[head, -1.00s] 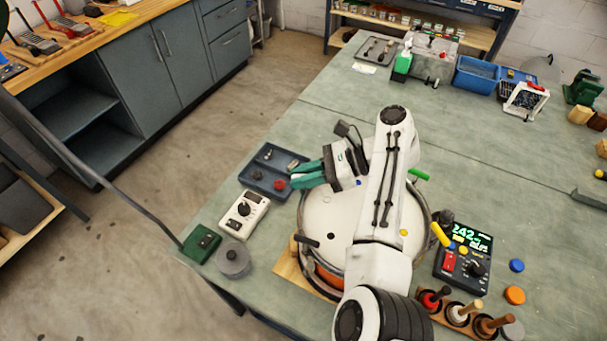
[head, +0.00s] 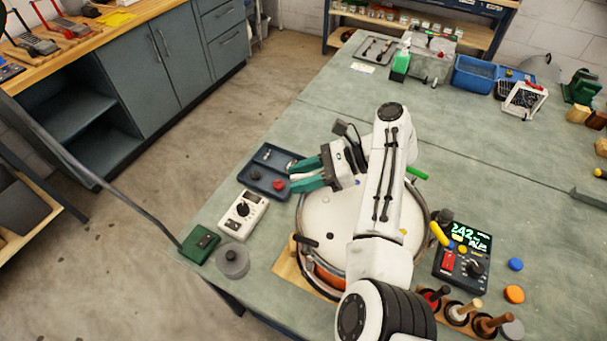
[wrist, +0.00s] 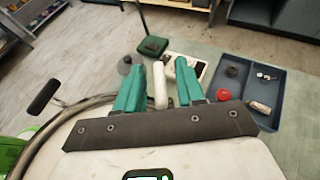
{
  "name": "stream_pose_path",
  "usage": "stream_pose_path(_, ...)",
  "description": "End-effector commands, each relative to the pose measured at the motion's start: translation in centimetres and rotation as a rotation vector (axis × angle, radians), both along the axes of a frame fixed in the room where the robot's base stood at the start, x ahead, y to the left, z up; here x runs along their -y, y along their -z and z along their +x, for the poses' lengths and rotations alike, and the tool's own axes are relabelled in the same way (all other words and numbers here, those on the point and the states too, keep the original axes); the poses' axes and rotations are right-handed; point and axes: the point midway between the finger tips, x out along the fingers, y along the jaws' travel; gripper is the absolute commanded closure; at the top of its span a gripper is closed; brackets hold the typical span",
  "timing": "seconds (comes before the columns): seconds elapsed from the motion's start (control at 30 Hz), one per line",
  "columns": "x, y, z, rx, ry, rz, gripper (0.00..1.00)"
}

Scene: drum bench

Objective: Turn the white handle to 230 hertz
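The drum (head: 335,215) has a pale round head and a metal rim. My gripper (head: 291,176) has green fingers and is over the drum's far-left rim in the head view. In the wrist view the fingers (wrist: 160,75) are open. The white handle (wrist: 160,88) stands between them with a gap on both sides. In the head view I cannot make out the white handle, as my gripper is in front of it. The meter (head: 464,257) is lit green and reads about 242.
A black handle (head: 309,240), a green one (head: 418,173) and a yellow one (head: 439,234) are around the rim. A blue tray (head: 262,184), a white meter (head: 243,213), a green box (head: 200,243) and a grey weight (head: 232,260) lie left of the drum.

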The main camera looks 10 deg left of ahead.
Motion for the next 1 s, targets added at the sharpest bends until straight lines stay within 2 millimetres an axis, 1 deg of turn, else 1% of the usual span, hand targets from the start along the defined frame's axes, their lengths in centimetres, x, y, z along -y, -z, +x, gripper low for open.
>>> stream_pose_path(0.17,0.8,-0.3,0.2,0.002,0.001,-0.001,0.62)
stream_pose_path(0.3,2.9,-1.2,0.7,0.002,0.004,-0.001,0.62)
stream_pose_path(0.53,5.3,-2.0,1.2,0.0,0.003,-0.003,0.62)
stream_pose_path(0.7,7.5,-3.1,1.8,0.0,0.004,-0.002,0.62)
stream_pose_path(0.87,8.9,-3.7,2.2,0.001,0.003,-0.001,0.62)
stream_pose_path(1.0,9.6,-4.0,2.3,0.0,0.001,-0.001,0.62)
